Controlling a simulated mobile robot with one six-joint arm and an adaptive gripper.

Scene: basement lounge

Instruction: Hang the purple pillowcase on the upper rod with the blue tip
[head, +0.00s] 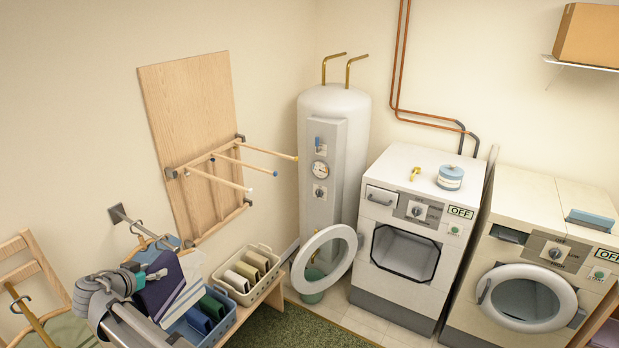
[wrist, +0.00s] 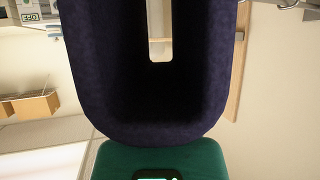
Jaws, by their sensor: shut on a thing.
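My gripper (head: 142,278) is at the lower left of the head view, shut on the purple pillowcase (head: 163,285). The pillowcase hangs folded from it, above the baskets. In the wrist view the pillowcase (wrist: 95,85) fills the middle as a dark U around a pale gap, and my fingertips are hidden. The wooden rack on the wall holds rods pointing out into the room.
A blue basket (head: 222,335) and a cream basket (head: 272,283) of folded cloths stand below the rack. A wall hook (head: 118,214) juts out on the left, with a hanger near it. The grey boiler (head: 336,120) stands right of the rods. A wooden chair (head: 30,262) is far left.

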